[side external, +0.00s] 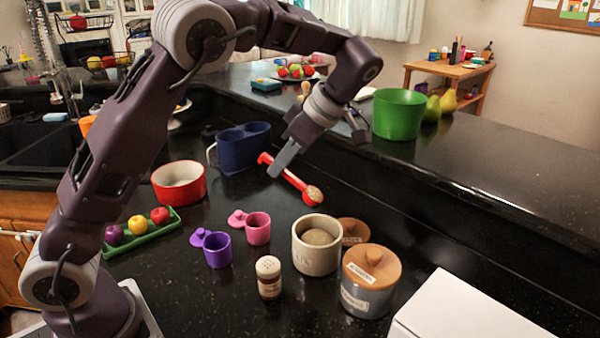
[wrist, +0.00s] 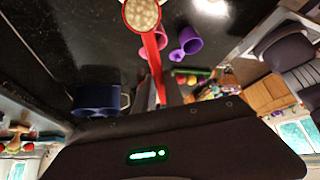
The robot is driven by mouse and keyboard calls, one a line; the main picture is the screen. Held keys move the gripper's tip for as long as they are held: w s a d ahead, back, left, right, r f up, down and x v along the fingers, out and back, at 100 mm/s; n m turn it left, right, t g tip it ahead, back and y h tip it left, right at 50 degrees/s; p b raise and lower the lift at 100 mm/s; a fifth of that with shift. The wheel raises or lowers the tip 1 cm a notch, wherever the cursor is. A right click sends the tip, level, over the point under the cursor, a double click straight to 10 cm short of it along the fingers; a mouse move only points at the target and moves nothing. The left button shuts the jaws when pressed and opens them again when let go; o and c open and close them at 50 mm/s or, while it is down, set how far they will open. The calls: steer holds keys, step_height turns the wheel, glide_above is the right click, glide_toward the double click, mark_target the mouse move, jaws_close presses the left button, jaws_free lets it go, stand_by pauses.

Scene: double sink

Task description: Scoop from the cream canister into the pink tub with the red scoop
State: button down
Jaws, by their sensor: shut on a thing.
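My gripper (side external: 281,163) is shut on the handle of the red scoop (side external: 290,178) and holds it above the counter. The scoop's bowl, at the right end, holds a pale tan heap; the full bowl also shows in the wrist view (wrist: 142,14). The cream canister (side external: 316,255) stands open on the counter, with tan contents inside, below the scoop bowl. A wooden lid (side external: 353,231) lies behind it. The pink tub (side external: 258,229) stands left of the canister, open, with its lid (side external: 237,218) beside it. The tub's inside is not clear.
A purple tub (side external: 217,250) and a shaker jar (side external: 268,280) stand near the pink tub. A grey canister with a wooden lid (side external: 370,268) is right of the cream one. A red bowl (side external: 180,184) and blue container (side external: 243,149) stand behind. A raised ledge (side external: 440,170) runs along the right.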

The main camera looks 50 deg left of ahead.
steer(key=s+a+f+t+h, duration=0.1)
steer(key=s+a+f, duration=0.15)
steer(key=a, duration=0.35)
steer(key=s+a+f+h, duration=0.1)
steer(key=s+a+h, duration=0.1)
steer(key=s+a, duration=0.35)
steer(key=shift+w+a+f, duration=0.65)
steer(key=shift+w+f, duration=0.2)
steer(key=shift+f, duration=1.7)
steer(key=w+d+r+g+y, duration=0.1)
steer(key=d+r+g+y, duration=0.2)
steer(key=y, duration=0.5)
steer(key=shift+w+d+r+g+y, duration=0.3)
steer(key=shift+w+d+r, duration=0.1)
steer(key=shift+r, duration=0.3)
step_height(320, 180, up, 4)
